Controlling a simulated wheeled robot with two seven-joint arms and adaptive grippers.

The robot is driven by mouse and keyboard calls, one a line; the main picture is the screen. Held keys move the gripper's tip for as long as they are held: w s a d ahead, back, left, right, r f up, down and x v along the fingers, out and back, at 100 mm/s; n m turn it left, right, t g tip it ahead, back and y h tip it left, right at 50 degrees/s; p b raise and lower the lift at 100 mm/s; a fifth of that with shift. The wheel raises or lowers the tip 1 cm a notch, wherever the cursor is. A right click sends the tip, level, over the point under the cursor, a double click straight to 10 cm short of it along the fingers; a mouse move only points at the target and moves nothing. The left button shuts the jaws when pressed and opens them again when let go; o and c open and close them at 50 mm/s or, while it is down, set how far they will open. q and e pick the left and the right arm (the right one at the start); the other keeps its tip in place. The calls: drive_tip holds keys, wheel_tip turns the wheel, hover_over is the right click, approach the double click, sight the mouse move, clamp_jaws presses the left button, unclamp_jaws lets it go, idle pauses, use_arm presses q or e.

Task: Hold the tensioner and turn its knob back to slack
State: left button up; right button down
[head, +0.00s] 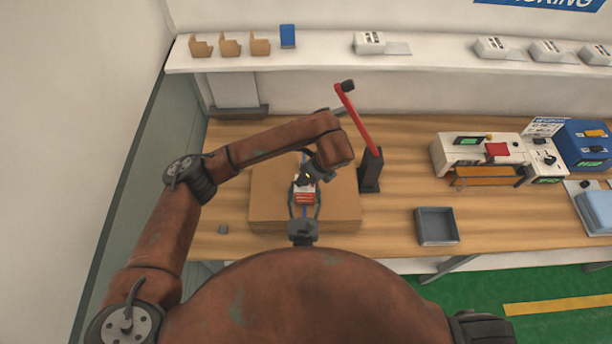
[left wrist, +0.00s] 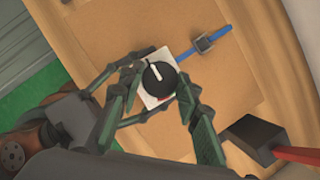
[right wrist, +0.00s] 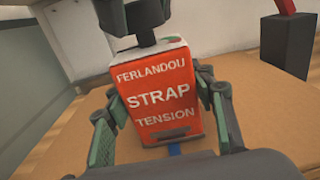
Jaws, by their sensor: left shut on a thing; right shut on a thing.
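The tensioner (head: 304,196) is a red and white box standing over the brown cardboard slab. Its red face, lettered "FERLANDOU STRAP TENSION", fills the middle of the right wrist view (right wrist: 158,100). Its round black knob (left wrist: 158,77) has a white pointer line, tilted slightly left of up in the left wrist view. My left gripper (head: 308,178) comes from above, shut with its fingers around the knob. My right gripper (head: 304,205) is shut on the tensioner's body, one finger on each side. A blue strap (left wrist: 216,36) runs from the tensioner through a dark buckle (left wrist: 203,42).
The cardboard slab (head: 265,210) lies on the wooden table (head: 400,200). A red lever on a black post (head: 370,172) stands close right of it. A grey tray (head: 437,226) and machines (head: 480,152) are further right. A shelf (head: 325,55) runs behind.

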use_arm(q)
drive_tip(key=shift+w+a, duration=0.1)
drive_tip(key=shift+w, duration=0.05)
use_arm(e)
drive_tip(key=shift+r, duration=0.15)
use_arm(q)
drive_tip(key=o, duration=1.1)
drive_tip(key=shift+r, duration=0.1)
drive_tip(key=v, duration=1.2)
use_arm(e)
drive_tip(key=c, duration=0.8)
unclamp_jaws()
